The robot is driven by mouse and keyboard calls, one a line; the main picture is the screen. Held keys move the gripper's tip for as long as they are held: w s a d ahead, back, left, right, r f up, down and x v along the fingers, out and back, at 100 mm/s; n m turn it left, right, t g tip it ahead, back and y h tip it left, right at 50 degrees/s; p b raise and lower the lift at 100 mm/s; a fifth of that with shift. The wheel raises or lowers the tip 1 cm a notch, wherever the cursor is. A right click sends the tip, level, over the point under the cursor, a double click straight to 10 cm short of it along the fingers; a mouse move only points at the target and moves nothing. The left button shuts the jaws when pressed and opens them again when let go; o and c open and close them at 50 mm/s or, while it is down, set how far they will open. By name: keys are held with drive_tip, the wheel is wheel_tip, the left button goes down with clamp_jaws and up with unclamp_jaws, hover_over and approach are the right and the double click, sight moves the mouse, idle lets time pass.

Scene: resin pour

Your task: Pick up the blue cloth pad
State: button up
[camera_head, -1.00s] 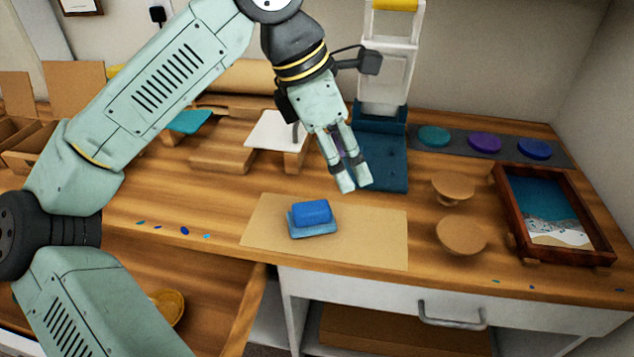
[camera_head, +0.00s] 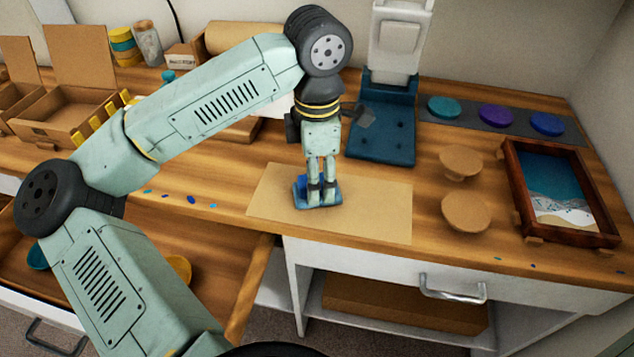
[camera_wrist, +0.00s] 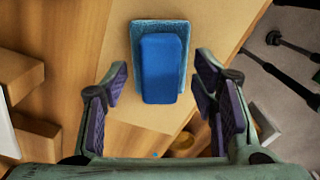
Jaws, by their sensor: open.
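The blue cloth pad (camera_wrist: 161,68) shows in the wrist view as a darker blue block on a lighter blue, fuzzy base (camera_wrist: 149,29). It lies on a brown paper sheet (camera_head: 375,212) near the front of the bench. My gripper (camera_head: 322,198) points down at the pad in the head view and hides most of it. In the wrist view my gripper (camera_wrist: 161,82) is open, with a finger on each side of the pad's near end and a gap on both sides. I cannot tell how far the fingertips are above the sheet.
Two round wooden stands (camera_head: 465,212) and a framed sea-coloured tray (camera_head: 553,196) are to the right. A dark blue stand (camera_head: 383,150) is behind. An open drawer (camera_head: 215,250) is at the front left. The paper right of the pad is clear.

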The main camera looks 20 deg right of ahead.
drive_tip(key=shift+f, duration=0.6)
drive_tip(key=shift+c, duration=0.5)
clamp_jaws()
drive_tip(key=shift+r, duration=0.1)
drive_tip(key=shift+r, duration=0.45)
wheel_tip(320, 180, up, 2)
drive_tip(key=shift+r+b, duration=0.15)
drive_tip(key=shift+b, duration=0.45)
drive_tip(key=s+a+r+b, duration=0.1)
drive_tip(key=s+a, duration=0.1)
drive_tip(key=s, duration=0.5)
drive_tip(key=s+a+b, duration=0.2)
drive_tip(key=s+a, duration=0.1)
drive_tip(key=s, duration=0.5)
drive_tip(key=shift+a+r, duration=0.2)
drive_tip(key=shift+r, duration=0.15)
